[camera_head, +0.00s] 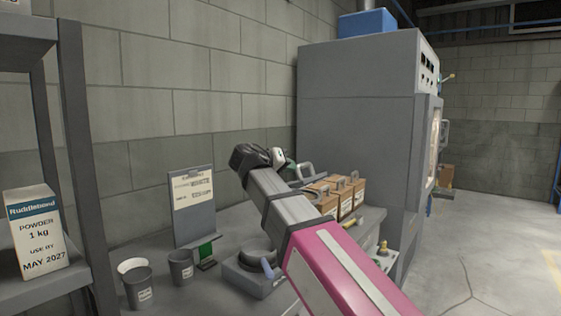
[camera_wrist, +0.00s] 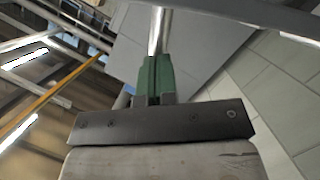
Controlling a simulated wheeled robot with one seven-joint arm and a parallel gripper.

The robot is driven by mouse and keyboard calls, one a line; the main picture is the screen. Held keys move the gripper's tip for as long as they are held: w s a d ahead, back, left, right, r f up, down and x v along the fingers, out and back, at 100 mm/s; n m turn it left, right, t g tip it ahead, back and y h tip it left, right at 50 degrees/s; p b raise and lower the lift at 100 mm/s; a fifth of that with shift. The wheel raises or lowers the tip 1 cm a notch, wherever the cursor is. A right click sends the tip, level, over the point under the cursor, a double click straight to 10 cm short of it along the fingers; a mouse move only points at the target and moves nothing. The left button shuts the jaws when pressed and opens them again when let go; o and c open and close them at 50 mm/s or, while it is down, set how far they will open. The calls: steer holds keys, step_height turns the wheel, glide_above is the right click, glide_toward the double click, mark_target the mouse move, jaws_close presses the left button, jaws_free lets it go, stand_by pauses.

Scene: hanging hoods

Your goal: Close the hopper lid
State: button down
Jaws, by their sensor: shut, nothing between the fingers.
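My gripper (camera_head: 290,168) is at the end of my raised arm, in front of the grey cabinet and above the back of the bench. In the wrist view its green fingers (camera_wrist: 157,78) are together with nothing between them. A bright metal rod (camera_wrist: 158,30) shows just beyond the fingertips; I cannot tell whether they touch it. A dark curved rim (camera_head: 305,170) is beside the fingers in the head view. I cannot tell whether it belongs to the hopper lid. My arm hides part of this area, and no hopper lid can be made out for certain.
The tall grey cabinet (camera_head: 350,130) stands behind the bench. Brown boxes with handles (camera_head: 347,197) are right of my arm. A round device with a blue handle (camera_head: 245,274), two cups (camera_head: 181,268) and a notice board (camera_head: 190,205) are left of it. A shelf holds a powder box (camera_head: 35,232).

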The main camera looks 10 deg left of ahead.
mark_target(300, 176)
steer(key=d+f+m, duration=0.1)
steer(key=s+d+f+m+y, duration=0.1)
steer(key=shift+s+d+f, duration=0.1)
steer(key=shift+f, duration=0.3)
steer(key=shift+s+d+f, duration=0.15)
steer(key=shift+d+f, duration=0.2)
steer(key=shift+f, duration=0.4)
